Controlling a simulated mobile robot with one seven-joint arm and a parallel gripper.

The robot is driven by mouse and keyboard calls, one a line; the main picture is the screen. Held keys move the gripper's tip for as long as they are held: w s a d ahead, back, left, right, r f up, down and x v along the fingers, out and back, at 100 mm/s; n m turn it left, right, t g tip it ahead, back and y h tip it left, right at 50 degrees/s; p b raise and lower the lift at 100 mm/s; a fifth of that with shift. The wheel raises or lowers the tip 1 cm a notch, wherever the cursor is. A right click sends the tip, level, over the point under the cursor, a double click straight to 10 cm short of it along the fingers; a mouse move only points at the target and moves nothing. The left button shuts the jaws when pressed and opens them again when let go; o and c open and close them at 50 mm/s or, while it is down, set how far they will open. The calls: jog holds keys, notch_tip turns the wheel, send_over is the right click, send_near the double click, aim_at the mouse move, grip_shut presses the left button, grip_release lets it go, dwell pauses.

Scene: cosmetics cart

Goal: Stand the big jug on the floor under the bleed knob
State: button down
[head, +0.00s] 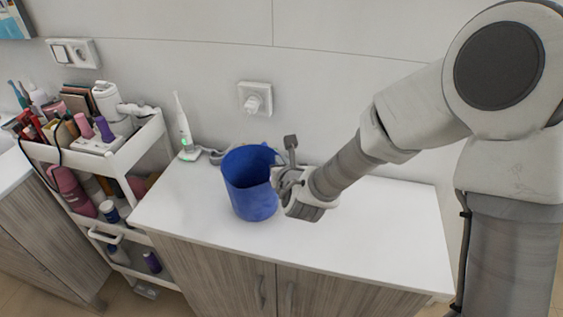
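A big blue open-topped vessel (250,190), which looks like the jug, stands upright on the white countertop, left of the middle. Its handle does not show clearly. My gripper (285,178) is at the right side of the jug, close against its wall and partly in front of it. It hides that part of the jug, and I cannot tell whether its fingers are around a handle or only beside it. I see no bleed knob that I can make out in this view.
An electric toothbrush (183,125) on its charger stands behind left of the jug. A plug sits in the wall socket (255,98). A white cart (150,138) full of cosmetics stands left of the cabinet (215,265). The countertop's right part (385,225) is clear.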

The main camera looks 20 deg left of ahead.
jog(key=shift+f, duration=0.15)
jog(key=shift+f, duration=0.15)
jog(key=c, duration=1.1)
grip_release()
jog(key=shift+r, duration=0.2)
jog(key=shift+s, duration=0.15)
